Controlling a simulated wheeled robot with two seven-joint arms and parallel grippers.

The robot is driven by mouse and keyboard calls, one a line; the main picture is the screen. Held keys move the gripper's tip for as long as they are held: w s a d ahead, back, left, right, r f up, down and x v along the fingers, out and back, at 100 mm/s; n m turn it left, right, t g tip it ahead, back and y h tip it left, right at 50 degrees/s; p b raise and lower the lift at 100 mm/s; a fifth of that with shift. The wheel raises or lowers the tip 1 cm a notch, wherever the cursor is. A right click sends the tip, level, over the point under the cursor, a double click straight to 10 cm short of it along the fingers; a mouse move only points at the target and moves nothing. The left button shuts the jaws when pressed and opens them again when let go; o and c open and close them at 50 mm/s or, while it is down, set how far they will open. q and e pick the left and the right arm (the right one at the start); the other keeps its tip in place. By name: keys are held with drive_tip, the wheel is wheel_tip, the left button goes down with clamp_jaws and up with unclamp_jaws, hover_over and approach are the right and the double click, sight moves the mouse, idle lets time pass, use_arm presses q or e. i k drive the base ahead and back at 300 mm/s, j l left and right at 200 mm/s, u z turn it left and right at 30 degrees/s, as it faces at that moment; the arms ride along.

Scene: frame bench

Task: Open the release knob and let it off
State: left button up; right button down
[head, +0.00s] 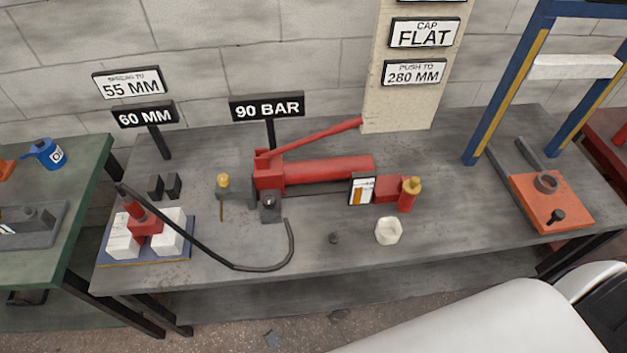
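A red hand pump (328,171) lies on the grey bench (330,245), with its long red lever (318,134) slanting up to the right. A small dark round knob (269,201) sits on a grey block at the pump's front left; it looks like the release knob, but its setting is too small to tell. A black hose (215,256) curves over the bench from the pump side to a red spreader tool (143,217) between white blocks (172,232) on a blue plate. Neither gripper shows in the head view.
A brass-topped piece (223,181) stands left of the pump. A gauge panel (362,190), a brass-capped red fitting (410,192) and a white cup (388,231) are to the right. A blue frame (505,90) and orange block (550,205) stand far right. The front middle is mostly clear.

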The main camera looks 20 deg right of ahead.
sight(269, 201)
drive_tip(key=i+l+z, duration=0.1)
drive_tip(key=l, duration=0.45)
drive_tip(key=l+z, duration=0.1)
drive_tip(key=l, duration=0.4)
drive_tip(key=i+l+z, duration=0.1)
drive_tip(key=l, duration=0.4)
drive_tip(key=i, duration=0.1)
